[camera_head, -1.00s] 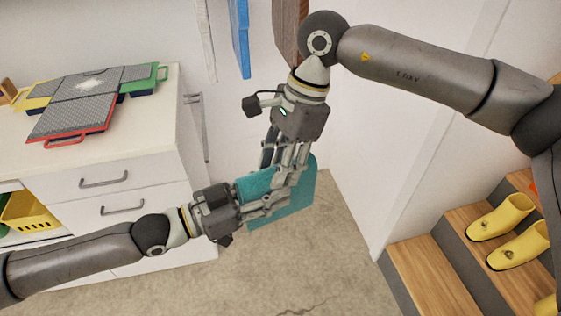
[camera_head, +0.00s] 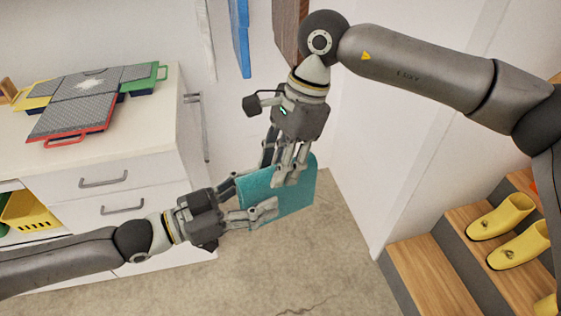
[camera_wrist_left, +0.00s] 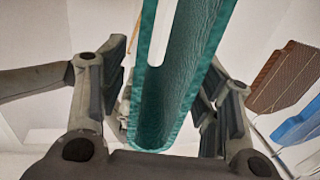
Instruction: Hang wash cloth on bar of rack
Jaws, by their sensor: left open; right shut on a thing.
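The teal wash cloth (camera_head: 303,190) hangs folded over below my right gripper. My right gripper (camera_head: 282,172) points down from above and is shut on the cloth. My left gripper (camera_head: 254,203) comes in from the left at the cloth's lower left part and is open. In the left wrist view the folded cloth (camera_wrist_left: 165,120) passes between the spread left fingers, with a gap between its two layers. A thin metal bar (camera_head: 203,130) stands out from the cabinet's right side, left of the cloth; it is probably the rack's bar.
The white cabinet (camera_head: 150,165) with drawers carries trays with grey tops (camera_head: 85,95). The floor below is clear.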

